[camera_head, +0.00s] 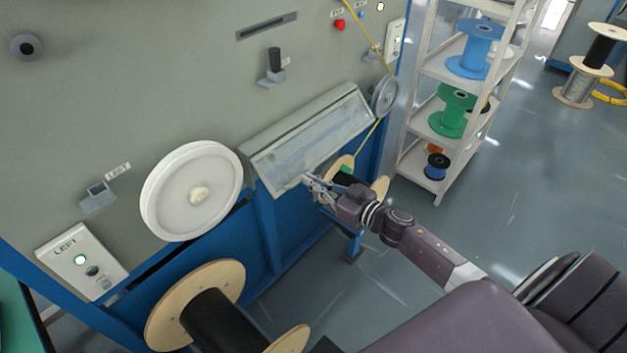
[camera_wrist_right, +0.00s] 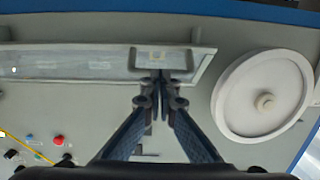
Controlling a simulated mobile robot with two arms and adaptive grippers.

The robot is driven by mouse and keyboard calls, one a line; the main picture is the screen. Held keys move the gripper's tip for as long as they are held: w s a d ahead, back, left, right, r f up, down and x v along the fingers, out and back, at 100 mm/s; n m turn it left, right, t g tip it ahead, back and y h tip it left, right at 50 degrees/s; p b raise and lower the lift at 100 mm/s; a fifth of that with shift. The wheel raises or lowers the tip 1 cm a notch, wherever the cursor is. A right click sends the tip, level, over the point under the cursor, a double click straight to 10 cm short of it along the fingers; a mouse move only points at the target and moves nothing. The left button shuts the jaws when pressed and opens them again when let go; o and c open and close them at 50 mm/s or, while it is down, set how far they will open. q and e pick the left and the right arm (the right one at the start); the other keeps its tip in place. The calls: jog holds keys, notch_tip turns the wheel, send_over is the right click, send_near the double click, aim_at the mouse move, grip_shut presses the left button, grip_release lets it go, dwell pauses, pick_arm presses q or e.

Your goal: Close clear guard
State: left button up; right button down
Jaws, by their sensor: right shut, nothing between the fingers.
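The clear guard (camera_head: 312,138) is a long see-through panel in a grey frame on the machine's front, between the white wheel and a small grey pulley. It looks tilted outward from the panel in the head view. In the right wrist view the guard (camera_wrist_right: 85,64) runs along the top left, with its end near my fingers. My right gripper (camera_head: 312,183) is shut and empty at the guard's lower edge; it also shows in the right wrist view (camera_wrist_right: 158,80). I cannot tell whether the fingertips touch the frame. My left gripper is not in view.
A white wheel (camera_head: 191,190) is left of the guard, and a grey pulley (camera_head: 385,96) is right of it. A yellow cable (camera_head: 369,42) runs over the pulley. A wooden spool (camera_head: 195,304) stands below. A shelf rack (camera_head: 449,150) with several spools is at right.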

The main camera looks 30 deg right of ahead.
aim_at(296, 179)
jog(key=shift+w+a+f+t+b, duration=0.1)
jog(key=shift+w+f+t+b, duration=0.15)
jog(key=shift+f+b, duration=0.7)
jog(key=shift+w+a+f+t+b, duration=0.1)
jog(key=shift+w+f+t+b, duration=0.3)
jog(key=shift+b, duration=0.9)
jog(key=shift+f+b, duration=0.35)
jog(key=shift+f, duration=0.05)
jog(key=w+a+f+b, duration=0.1)
jog(key=w+f+b, duration=0.2)
jog(key=w+f, duration=0.1)
jog(key=shift+w+a+f+b, duration=0.3)
jog(key=shift+w+a+f, duration=0.1)
jog(key=shift+w, duration=0.15)
jog(key=shift+r, duration=0.1)
